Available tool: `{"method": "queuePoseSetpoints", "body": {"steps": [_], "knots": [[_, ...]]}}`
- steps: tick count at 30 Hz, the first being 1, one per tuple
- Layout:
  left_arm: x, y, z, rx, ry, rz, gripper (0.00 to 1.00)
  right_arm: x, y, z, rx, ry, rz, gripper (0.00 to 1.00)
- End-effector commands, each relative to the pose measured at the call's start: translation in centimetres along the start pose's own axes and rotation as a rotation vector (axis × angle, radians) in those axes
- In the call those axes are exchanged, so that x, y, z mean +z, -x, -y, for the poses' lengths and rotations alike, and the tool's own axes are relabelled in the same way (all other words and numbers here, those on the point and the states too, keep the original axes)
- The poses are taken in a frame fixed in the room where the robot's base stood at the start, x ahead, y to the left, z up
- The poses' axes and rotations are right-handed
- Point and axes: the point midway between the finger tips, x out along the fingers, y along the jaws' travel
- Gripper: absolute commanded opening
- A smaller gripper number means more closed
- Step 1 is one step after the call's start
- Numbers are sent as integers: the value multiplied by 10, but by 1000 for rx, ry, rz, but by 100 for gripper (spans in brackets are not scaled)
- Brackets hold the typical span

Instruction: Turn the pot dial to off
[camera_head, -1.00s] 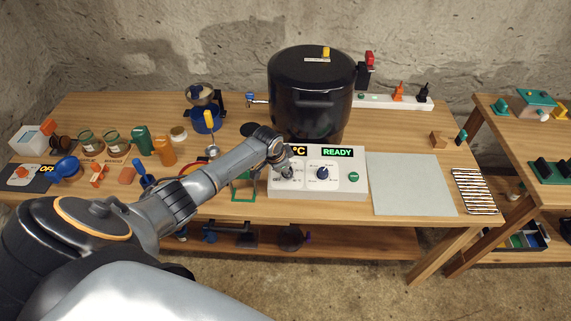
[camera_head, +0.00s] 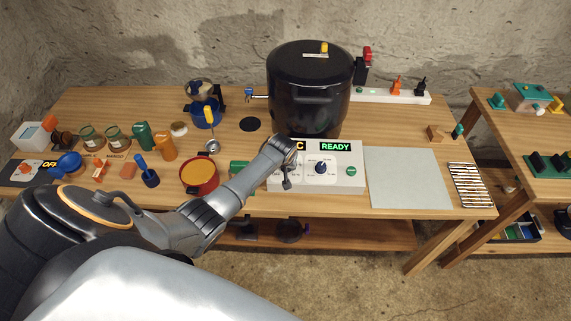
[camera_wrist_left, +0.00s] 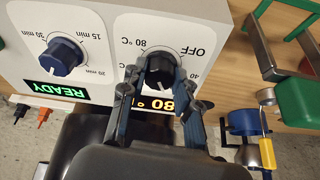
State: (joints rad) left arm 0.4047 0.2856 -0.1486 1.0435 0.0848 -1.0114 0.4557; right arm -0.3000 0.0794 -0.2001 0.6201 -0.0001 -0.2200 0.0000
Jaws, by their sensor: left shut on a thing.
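The white control box (camera_head: 345,181) stands in front of the black pot (camera_head: 310,85) and has two dials. The temperature dial (camera_wrist_left: 160,70) is a dark round knob with OFF, 40 and 80 °C printed around it in the left wrist view. My left gripper (camera_wrist_left: 158,80) is shut on this dial, one finger on either side. In the head view my left gripper (camera_head: 287,182) hides the dial. The knob's exact pointing is partly covered and hard to read. My right gripper is in neither view.
The blue timer dial (camera_head: 321,168), green button (camera_head: 351,171) and READY display (camera_head: 335,146) are beside the held dial. A red pot (camera_head: 199,176) stands left of my forearm. A grey mat (camera_head: 407,178) lies clear on the right.

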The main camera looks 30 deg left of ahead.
Motion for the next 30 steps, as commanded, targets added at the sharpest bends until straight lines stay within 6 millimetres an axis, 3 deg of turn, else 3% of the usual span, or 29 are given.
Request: {"method": "queuePoseSetpoints", "body": {"steps": [16, 30], "knots": [[-1, -1, -5, -116, 509, 0, 0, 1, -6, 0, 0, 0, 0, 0], [-2, -3, -7, -218, 943, 1, 0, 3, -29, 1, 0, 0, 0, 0]]}}
